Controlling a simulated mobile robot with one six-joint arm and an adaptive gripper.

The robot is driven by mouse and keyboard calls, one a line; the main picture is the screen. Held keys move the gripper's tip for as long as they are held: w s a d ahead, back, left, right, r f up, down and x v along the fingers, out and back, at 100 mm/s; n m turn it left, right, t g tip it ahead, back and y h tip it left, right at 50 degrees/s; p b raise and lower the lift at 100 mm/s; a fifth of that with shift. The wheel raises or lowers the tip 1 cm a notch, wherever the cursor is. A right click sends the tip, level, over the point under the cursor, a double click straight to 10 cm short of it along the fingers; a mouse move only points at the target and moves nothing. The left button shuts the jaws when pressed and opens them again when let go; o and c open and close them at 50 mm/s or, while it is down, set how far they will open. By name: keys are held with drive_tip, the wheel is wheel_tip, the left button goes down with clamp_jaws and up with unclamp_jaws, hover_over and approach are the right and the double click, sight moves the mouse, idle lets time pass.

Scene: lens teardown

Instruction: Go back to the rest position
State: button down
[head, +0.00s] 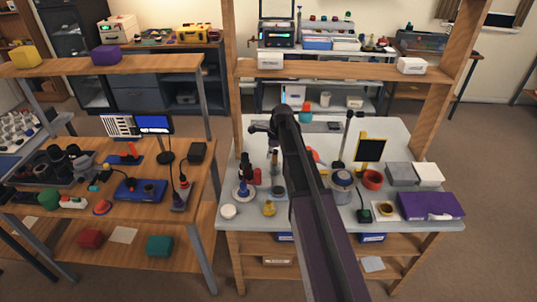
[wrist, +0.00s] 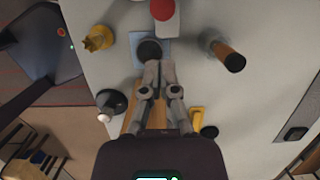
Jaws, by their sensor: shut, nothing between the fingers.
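My gripper (wrist: 160,66) is shut and empty, its fingertips together in the wrist view. It points down over the light grey workbench top (wrist: 255,110). Below or just beyond the tips is a dark round piece (wrist: 149,50) on a pale blue square; I cannot tell the gap between them. In the head view my arm reaches over the middle of the bench and my gripper (head: 271,148) hangs at its far end, small and partly unclear. My arm hides part of the bench behind it.
A brown-and-black cylinder (wrist: 230,58), a yellow scalloped piece (wrist: 98,38) and a red-topped piece (wrist: 163,10) stand around the gripper. In the head view a purple box (head: 430,206) lies at the bench's right, and a wooden shelf (head: 340,70) spans above the back.

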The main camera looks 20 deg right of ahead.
drive_tip(key=s+a+n+h, duration=0.1)
drive_tip(key=s+a+n, duration=0.2)
drive_tip(key=s+n, duration=0.4)
drive_tip(key=s+a+n, duration=0.3)
drive_tip(key=s+n, duration=0.4)
drive_tip(key=s, duration=0.2)
drive_tip(key=s+a+n+g+h, duration=0.1)
drive_tip(key=s+a+n, duration=0.2)
drive_tip(key=s+n, duration=0.4)
drive_tip(key=shift+s+f+n+h, duration=0.3)
drive_tip(key=shift+s+n, duration=0.1)
drive_tip(key=shift+s, duration=0.4)
idle(0.3)
